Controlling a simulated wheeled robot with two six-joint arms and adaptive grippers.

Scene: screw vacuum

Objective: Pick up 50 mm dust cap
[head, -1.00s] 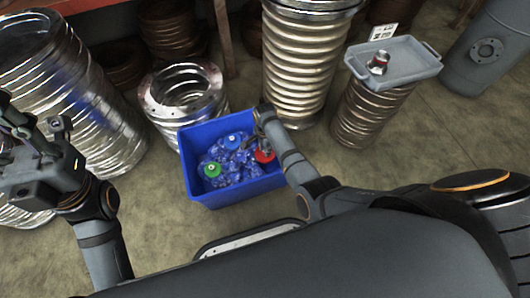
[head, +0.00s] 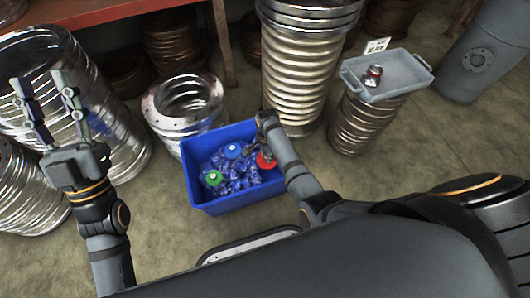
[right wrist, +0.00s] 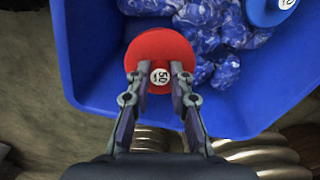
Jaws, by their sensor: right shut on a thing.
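The red dust cap (right wrist: 160,52) carries a white label reading 50 and lies in the blue bin (right wrist: 100,80), by its wall. My right gripper (right wrist: 161,80) is shut on the cap's labelled raised middle. In the head view the red cap (head: 266,161) is partly hidden by my right gripper (head: 264,135), which reaches into the bin (head: 228,203). A green cap (head: 214,178) and a blue cap (head: 233,151) lie on blue wrapped filling in the bin. My left gripper (head: 45,92) is raised at the left, fingers spread, open and empty.
Ribbed metal bellows stand around the bin, a short one (head: 186,101) and a tall one (head: 302,70) behind it. A grey tray (head: 408,72) with a small red and silver part (head: 373,75) rests on another bellows (head: 362,120).

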